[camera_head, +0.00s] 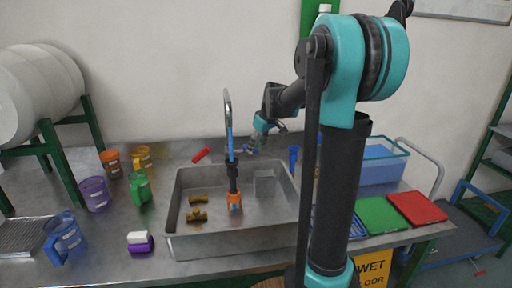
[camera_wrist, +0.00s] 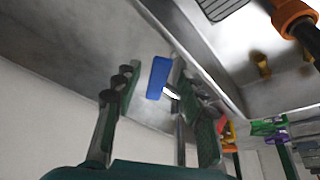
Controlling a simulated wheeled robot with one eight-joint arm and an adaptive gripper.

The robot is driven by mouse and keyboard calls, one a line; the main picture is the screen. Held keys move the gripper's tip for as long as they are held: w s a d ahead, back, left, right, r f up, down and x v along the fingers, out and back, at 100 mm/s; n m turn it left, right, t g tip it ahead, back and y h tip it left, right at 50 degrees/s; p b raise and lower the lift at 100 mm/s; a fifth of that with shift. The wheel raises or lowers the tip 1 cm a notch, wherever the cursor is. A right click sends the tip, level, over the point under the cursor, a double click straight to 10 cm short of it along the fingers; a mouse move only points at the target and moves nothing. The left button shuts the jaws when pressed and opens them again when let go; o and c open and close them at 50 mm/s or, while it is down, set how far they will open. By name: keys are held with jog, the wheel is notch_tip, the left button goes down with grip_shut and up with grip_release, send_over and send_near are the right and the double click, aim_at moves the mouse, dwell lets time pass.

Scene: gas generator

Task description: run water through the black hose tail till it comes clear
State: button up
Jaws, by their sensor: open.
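The black hose tail (camera_head: 233,178) hangs below the chrome spout (camera_head: 227,110) and a blue length, with an orange end piece (camera_head: 235,200) low in the metal sink (camera_head: 235,245). No water stream is visible. In the wrist view, the black tail (camera_wrist: 308,38) and orange piece (camera_wrist: 288,12) show at the upper right. My gripper (camera_head: 253,148) is behind the sink, right of the spout. It is open, and a blue lever (camera_wrist: 158,77) appears between its fingers (camera_wrist: 155,85); I cannot tell whether they touch it. A red lever (camera_head: 201,155) lies left of the spout.
Coloured jugs, including a purple one (camera_head: 96,194), stand left. A purple-and-white block (camera_head: 140,241) sits near the front. Right are a blue tank (camera_head: 382,170) and green (camera_head: 381,214) and red (camera_head: 417,208) boards.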

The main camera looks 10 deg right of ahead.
jog(key=shift+w+f, duration=0.1)
jog(key=shift+f, duration=0.15)
grip_shut()
dwell(0.3)
